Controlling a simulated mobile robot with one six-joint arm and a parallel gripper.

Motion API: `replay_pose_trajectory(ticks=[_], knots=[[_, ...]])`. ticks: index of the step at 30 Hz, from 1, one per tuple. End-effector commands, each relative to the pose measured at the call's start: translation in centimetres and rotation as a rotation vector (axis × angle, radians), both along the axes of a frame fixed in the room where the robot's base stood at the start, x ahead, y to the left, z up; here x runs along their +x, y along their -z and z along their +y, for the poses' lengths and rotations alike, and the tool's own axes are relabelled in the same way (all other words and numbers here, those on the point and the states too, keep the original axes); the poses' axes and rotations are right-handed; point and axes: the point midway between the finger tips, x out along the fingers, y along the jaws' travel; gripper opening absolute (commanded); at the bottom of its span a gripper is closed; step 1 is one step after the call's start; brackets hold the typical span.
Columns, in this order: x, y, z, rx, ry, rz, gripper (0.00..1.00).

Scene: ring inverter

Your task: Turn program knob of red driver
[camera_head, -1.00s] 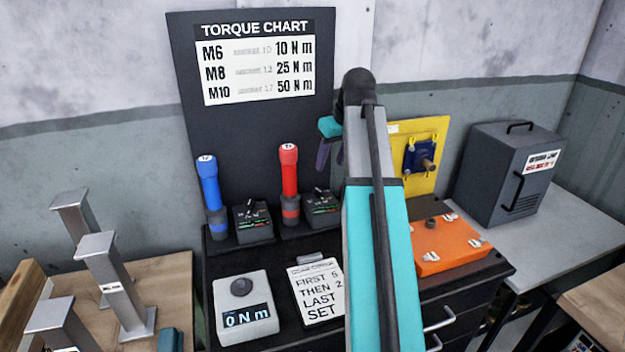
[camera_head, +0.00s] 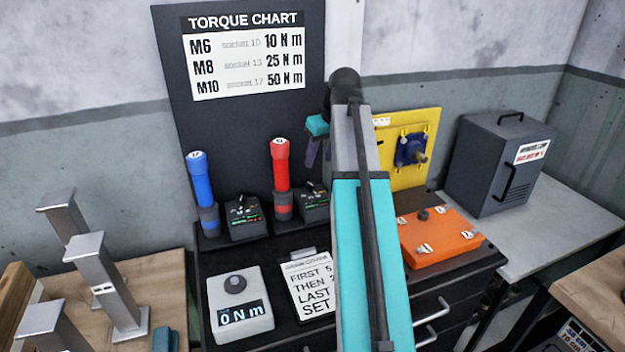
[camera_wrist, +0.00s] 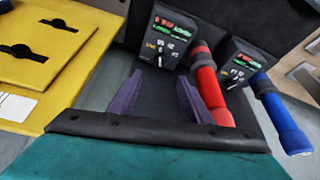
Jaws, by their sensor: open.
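The red driver (camera_head: 281,172) stands upright in its dock at the back of the bench. Its black program box (camera_head: 314,199) with a knob and small lit labels is just to its right, partly hidden by my arm in the head view. In the wrist view the red driver (camera_wrist: 210,90) and its box (camera_wrist: 166,42) with a small knob (camera_wrist: 160,60) lie beyond my fingertips. My gripper (camera_wrist: 162,98) is open and empty, its purple fingers apart from the box. In the head view my gripper (camera_head: 318,150) is partly hidden behind my arm.
The blue driver (camera_head: 203,190) and its box (camera_head: 246,218) stand to the left. In front are a torque tester (camera_head: 238,305) reading 0 N m and a note card (camera_head: 310,290). An orange case (camera_head: 440,237) and a yellow panel (camera_head: 385,150) are right of my arm.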

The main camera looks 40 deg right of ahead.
Motion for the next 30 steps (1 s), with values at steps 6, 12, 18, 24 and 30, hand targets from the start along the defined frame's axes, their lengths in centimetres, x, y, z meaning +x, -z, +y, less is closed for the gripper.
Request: replay_pose_trajectory(ticks=[6, 12, 18, 24, 30], knots=[[0.9, 2.4, 0.0, 0.000, 0.000, 0.001, 0.45], [1.9, 4.6, 0.0, 0.001, 0.000, 0.002, 0.45], [2.8, 6.7, 0.0, 0.001, -0.001, 0.002, 0.45], [3.6, 8.7, -0.1, 0.001, -0.001, 0.002, 0.45], [4.2, 10.1, -0.1, 0.000, -0.001, 0.001, 0.45]])
